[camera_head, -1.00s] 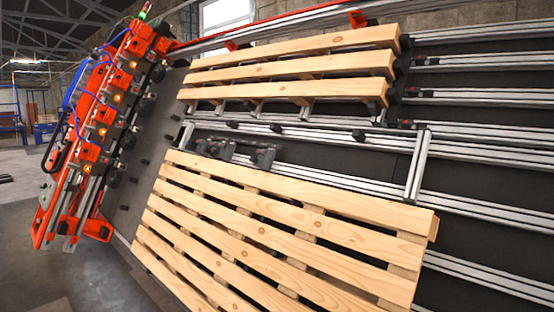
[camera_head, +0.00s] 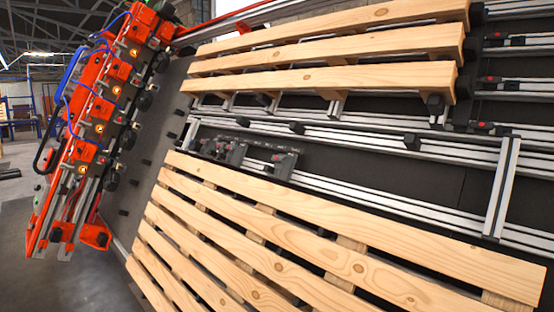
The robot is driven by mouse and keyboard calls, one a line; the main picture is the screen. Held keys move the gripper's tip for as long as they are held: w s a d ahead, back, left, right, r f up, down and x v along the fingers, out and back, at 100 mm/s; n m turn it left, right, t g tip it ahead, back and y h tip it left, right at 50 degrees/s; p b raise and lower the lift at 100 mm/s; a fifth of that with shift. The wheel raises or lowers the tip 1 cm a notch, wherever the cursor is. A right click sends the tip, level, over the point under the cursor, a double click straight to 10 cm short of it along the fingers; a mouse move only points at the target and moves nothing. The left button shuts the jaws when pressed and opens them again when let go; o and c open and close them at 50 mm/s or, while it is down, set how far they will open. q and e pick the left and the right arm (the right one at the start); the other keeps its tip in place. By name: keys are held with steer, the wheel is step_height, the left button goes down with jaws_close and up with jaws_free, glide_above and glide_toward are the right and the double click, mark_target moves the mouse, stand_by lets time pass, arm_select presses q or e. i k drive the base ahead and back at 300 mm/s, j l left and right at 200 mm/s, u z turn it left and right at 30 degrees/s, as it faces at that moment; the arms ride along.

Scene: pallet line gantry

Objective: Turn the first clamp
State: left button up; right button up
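Two dark grey clamp-like blocks with small red marks sit on the aluminium rails between the two wooden pallets, one at the left (camera_head: 220,151) and one to its right (camera_head: 271,161). Smaller black pieces with red tips, such as one (camera_head: 484,127) on a rail at the right, may also be clamps. I cannot tell which is the first clamp. The upper pallet (camera_head: 330,78) and the lower pallet (camera_head: 330,255) lie on the tilted-looking line. Neither of my grippers is in view.
An orange gantry head (camera_head: 95,125) with blue hoses and several lit orange lamps stands at the left. Aluminium rails (camera_head: 375,195) run to the right over a dark bed. Open grey floor (camera_head: 65,285) lies at the lower left.

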mark_target(279, 158)
steer(key=z, duration=0.35)
steer(key=i+j+z, duration=0.2)
steer(key=j+z, duration=0.2)
steer(key=i+j+z, duration=0.1)
steer(key=j+z, duration=0.75)
steer(key=j, duration=0.2)
